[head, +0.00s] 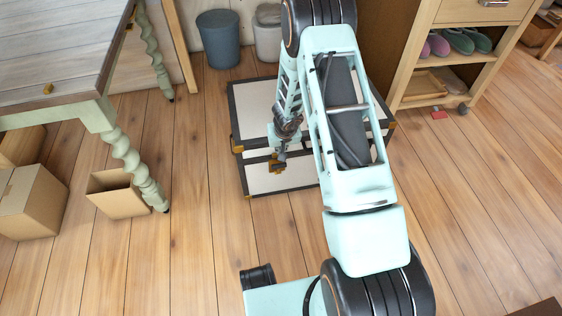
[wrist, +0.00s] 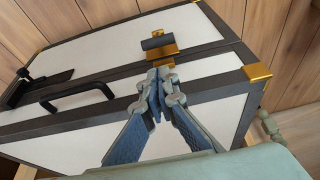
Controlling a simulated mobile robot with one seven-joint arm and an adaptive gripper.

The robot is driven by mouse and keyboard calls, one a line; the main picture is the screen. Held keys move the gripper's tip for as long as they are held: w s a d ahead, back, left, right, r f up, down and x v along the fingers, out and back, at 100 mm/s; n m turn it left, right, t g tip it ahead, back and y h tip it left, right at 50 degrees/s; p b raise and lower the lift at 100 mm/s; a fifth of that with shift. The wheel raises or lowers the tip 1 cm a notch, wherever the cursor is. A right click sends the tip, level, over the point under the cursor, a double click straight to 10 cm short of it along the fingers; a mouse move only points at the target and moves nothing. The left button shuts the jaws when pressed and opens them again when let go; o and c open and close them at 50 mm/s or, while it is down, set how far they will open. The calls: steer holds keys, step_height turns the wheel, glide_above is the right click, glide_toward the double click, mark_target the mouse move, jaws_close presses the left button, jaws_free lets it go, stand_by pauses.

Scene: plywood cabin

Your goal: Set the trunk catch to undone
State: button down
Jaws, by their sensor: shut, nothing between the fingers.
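The trunk (head: 255,178) is a white box with dark edging and brass corners, standing on the floor with its lid down. In the wrist view the trunk (wrist: 60,132) fills most of the picture.
A black handle (wrist: 78,95) and a second dark fitting (wrist: 38,82) are on the trunk's front to the left. A table (head: 60,60) and an open cardboard box (head: 118,195) stand left. A wooden shelf (head: 455,75) stands right. The floor before the trunk is clear.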

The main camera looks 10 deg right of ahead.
steer(key=b, duration=0.1)
glide_above(278, 169)
steer(key=f, duration=0.7)
steer(key=shift+d+f, duration=0.2)
steer(key=shift+x, duration=1.1)
steer(key=shift+s+p, duration=0.15)
steer(key=shift+p, duration=0.25)
